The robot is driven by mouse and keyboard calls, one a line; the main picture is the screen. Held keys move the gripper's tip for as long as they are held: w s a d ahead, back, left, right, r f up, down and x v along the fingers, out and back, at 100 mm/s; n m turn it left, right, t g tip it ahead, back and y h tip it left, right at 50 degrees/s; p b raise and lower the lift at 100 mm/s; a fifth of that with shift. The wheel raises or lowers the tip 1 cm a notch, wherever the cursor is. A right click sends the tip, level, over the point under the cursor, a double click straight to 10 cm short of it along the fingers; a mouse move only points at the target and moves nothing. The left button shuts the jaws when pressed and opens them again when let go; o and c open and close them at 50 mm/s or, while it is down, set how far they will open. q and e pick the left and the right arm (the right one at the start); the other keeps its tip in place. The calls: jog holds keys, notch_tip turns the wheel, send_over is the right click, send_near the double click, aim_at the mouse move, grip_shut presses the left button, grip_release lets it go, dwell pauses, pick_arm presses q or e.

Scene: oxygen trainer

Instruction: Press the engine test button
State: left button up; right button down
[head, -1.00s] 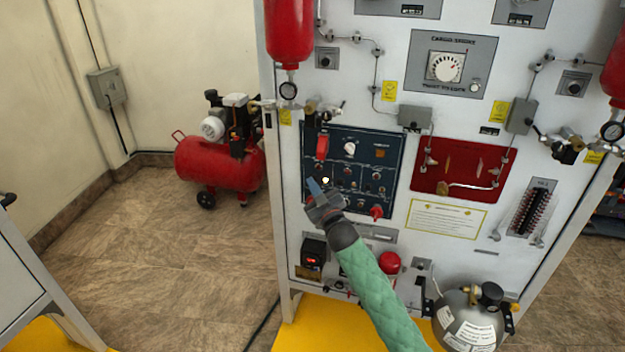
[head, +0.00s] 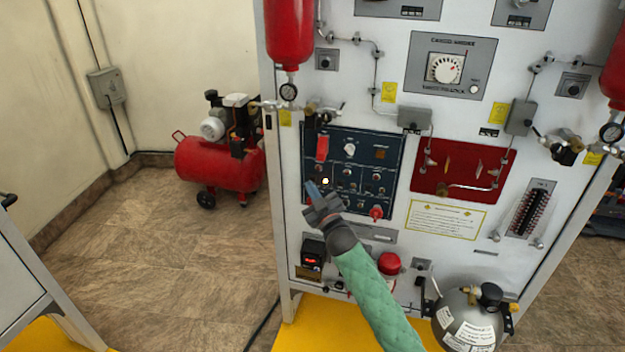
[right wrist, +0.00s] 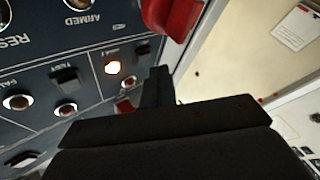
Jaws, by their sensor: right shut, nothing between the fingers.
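The dark blue control panel (head: 385,200) is on the lower left of the white trainer board and fills the left of the right wrist view (right wrist: 40,45). It carries labelled switches, round buttons and a lit lamp (head: 326,181), which also shows in the right wrist view (right wrist: 112,67). A "TEST" label is readable beside a black switch (right wrist: 68,77); I cannot tell which control is the engine test button. My right gripper (head: 315,189) is shut and empty, its fingertips at the panel's lower left. Contact cannot be told. My left gripper is not in view.
A red switch cover (head: 322,148) sticks out above the fingertips. A red knob (head: 377,212) projects at the panel's lower right. A gas cylinder (head: 468,318) stands at lower right, and a red compressor (head: 220,165) on the floor at left.

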pick_arm(q)
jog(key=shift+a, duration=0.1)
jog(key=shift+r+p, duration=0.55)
jog(key=shift+p, duration=0.05)
pick_arm(e)
jog(key=s, duration=0.1)
jog(key=s+a, duration=0.1)
jog(key=s, duration=0.2)
jog(key=shift+s+a, duration=0.3)
jog(key=shift+s, duration=0.1)
jog(key=shift+f, duration=0.1)
